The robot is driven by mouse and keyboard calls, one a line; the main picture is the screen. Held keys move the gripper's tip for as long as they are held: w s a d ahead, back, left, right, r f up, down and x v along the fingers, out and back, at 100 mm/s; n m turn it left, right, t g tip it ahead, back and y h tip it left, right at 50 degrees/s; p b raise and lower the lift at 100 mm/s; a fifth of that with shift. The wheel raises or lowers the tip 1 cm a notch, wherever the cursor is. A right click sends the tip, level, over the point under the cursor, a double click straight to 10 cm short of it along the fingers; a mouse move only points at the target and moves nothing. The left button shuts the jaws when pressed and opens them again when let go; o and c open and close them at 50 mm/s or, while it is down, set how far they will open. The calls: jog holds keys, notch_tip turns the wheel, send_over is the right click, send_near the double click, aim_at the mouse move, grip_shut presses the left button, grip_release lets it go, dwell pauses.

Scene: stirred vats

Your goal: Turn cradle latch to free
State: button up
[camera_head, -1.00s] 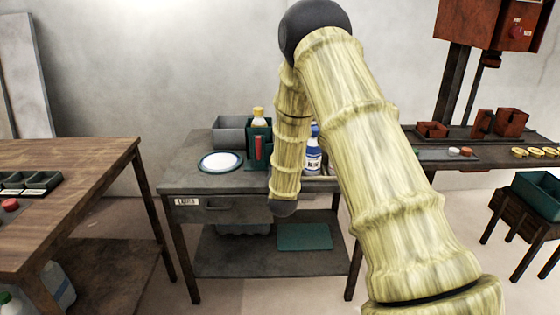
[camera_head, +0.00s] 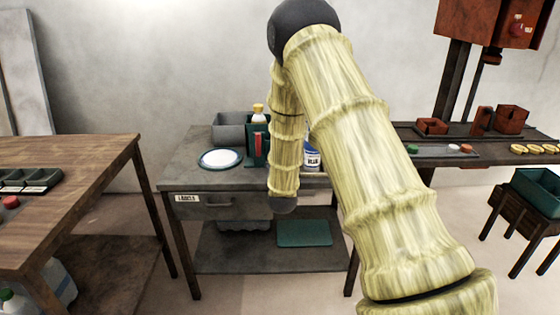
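On the grey bench (camera_head: 185,178) stands a dark green holder (camera_head: 249,150) with a yellow-capped bottle (camera_head: 258,115) upright in it. A red upright strip (camera_head: 258,143) shows on the holder's front; it may be the cradle latch, but its turn position cannot be told. My arm hangs in front of the bench, and its dark joint (camera_head: 283,204) is low before the bench's front, just right of the holder. My gripper does not show. The holder's right side is partly hidden by my arm.
A white, blue-rimmed plate (camera_head: 220,159) and a grey bin (camera_head: 231,128) are beside the holder. A blue-and-white bottle (camera_head: 312,158) is partly behind my arm. A wooden table (camera_head: 80,153) stands left. A dark bench (camera_head: 489,151) with red boxes is at right.

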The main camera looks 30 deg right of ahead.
jog(key=v, duration=1.2)
jog(key=shift+s, duration=0.1)
dwell(0.4)
jog(key=s+a+f+n+g+y, duration=0.2)
jog(key=s+a+f, duration=0.3)
jog(key=f, duration=0.4)
jog(key=s+a+f+n+g+y, duration=0.2)
jog(key=s+a+f+g+y, duration=0.15)
jog(key=s+f, duration=0.45)
jog(key=s+a+f+n+g+y, duration=0.15)
jog(key=s+a+f, duration=0.25)
jog(key=f, duration=0.7)
jog(key=s+a+f+n+g+y, duration=0.1)
jog(key=s+a+f+g, duration=0.15)
jog(key=s, duration=0.35)
jog(key=s+a+f+n+g, duration=0.1)
jog(key=s+a+f+g, duration=0.1)
jog(key=s+a+f, duration=0.3)
jog(key=s+a+f+n+g+y, duration=0.1)
jog(key=s+g, duration=0.1)
jog(key=s, duration=0.5)
jog(key=s+a+f+g+y, duration=0.1)
jog(key=s+f+g, duration=0.1)
jog(key=s, duration=0.5)
notch_tip(320, 180, up, 17)
jog(key=p, duration=1.7)
jog(key=shift+s+d+r, duration=0.15)
jog(key=shift+s+r, duration=0.05)
